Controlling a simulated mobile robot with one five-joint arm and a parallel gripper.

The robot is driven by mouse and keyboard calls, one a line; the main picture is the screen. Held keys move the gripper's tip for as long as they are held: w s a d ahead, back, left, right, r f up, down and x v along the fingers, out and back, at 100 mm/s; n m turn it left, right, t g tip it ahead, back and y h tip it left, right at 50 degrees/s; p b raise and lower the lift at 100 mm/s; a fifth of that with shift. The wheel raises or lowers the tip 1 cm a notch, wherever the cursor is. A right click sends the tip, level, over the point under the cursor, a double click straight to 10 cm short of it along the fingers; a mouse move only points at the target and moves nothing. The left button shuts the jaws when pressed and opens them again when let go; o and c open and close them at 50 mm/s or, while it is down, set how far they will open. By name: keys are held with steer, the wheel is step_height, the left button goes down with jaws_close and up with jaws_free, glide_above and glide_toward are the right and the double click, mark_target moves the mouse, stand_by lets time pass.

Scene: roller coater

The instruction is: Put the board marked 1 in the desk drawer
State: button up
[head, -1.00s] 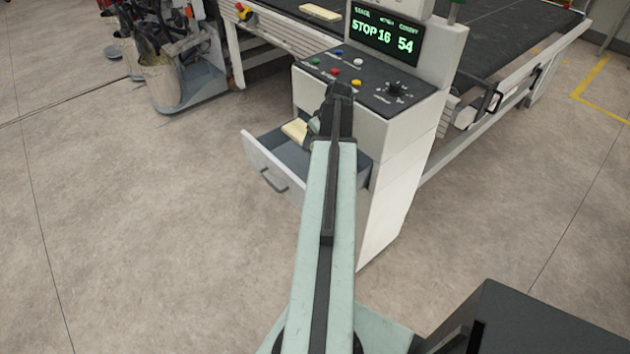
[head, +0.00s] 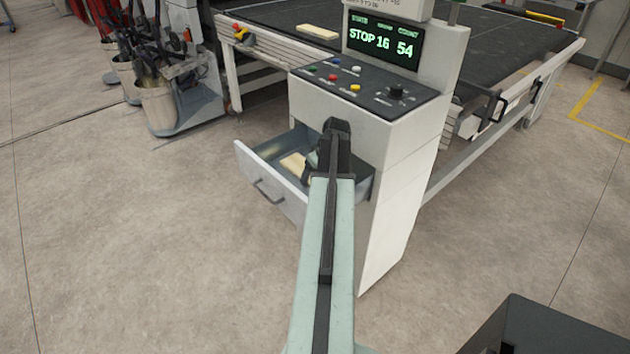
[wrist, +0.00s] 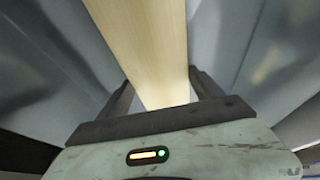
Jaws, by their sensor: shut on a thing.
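The desk drawer (head: 262,187) is pulled open from the white control desk. A pale wooden board (head: 293,162) shows inside it, partly hidden by my arm. My gripper (head: 311,165) is down at the drawer, its fingers mostly hidden in the head view. In the wrist view the board (wrist: 145,45) runs lengthwise between the two fingers of my gripper (wrist: 155,92), which is shut on it. Grey drawer walls show on both sides of it. No number can be read on the board. I cannot tell if it touches the drawer floor.
The control desk (head: 405,170) with buttons and a display stands right behind the drawer. Another pale board (head: 318,33) lies on the dark machine bed (head: 275,18). A bin (head: 165,108) stands at the back left. The floor left of the drawer is clear.

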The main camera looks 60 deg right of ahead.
steer(key=shift+f, duration=0.25)
steer(key=o, duration=1.7)
steer(key=shift+r, duration=0.15)
steer(key=shift+r+p, duration=0.3)
steer(key=shift+p, duration=0.1)
steer(key=p+v, duration=1)
steer(key=v, duration=0.1)
steer(key=shift+s+a+r+p, duration=0.1)
steer(key=shift+s+r+p, duration=0.2)
steer(key=shift+p, duration=0.1)
